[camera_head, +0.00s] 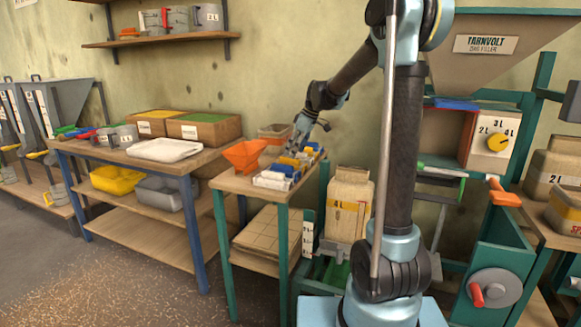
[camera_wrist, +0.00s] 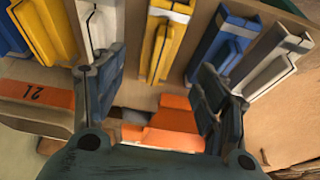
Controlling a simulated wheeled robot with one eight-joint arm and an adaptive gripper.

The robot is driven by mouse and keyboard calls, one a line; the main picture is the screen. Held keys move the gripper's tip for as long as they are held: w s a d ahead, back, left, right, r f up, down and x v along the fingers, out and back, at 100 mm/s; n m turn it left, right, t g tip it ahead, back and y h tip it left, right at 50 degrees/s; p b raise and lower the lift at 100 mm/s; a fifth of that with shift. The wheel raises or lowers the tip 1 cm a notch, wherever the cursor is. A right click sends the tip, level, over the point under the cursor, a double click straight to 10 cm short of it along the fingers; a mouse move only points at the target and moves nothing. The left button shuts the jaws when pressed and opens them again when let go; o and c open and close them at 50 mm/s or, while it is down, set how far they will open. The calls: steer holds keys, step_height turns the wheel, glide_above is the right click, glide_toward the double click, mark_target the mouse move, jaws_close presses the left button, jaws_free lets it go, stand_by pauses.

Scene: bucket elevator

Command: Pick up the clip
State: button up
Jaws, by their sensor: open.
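Several clips in blue, yellow and white lie in a row on the small teal-legged table (camera_head: 228,183). In the wrist view a yellow clip (camera_wrist: 166,42) lies just past the gap between my fingertips. A white clip (camera_wrist: 98,25) is beyond the left finger, a blue clip (camera_wrist: 222,45) beyond the right one, and a white clip (camera_wrist: 268,65) farther right. My gripper (camera_wrist: 157,78) is open with nothing between its fingers. In the head view my gripper (camera_head: 304,136) is above the back of the clip row. I cannot tell which clip is meant.
An orange funnel (camera_head: 245,155) stands left of the clips. In the wrist view an orange thing (camera_wrist: 172,130) shows below the finger gap, and a box with an orange 2L label (camera_wrist: 35,105) is at left. A paper bag (camera_head: 348,193) stands right of the table.

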mark_target(290, 163)
steer(key=shift+x, duration=3.3)
steer(key=shift+w, duration=0.15)
steer(key=c, duration=1.1)
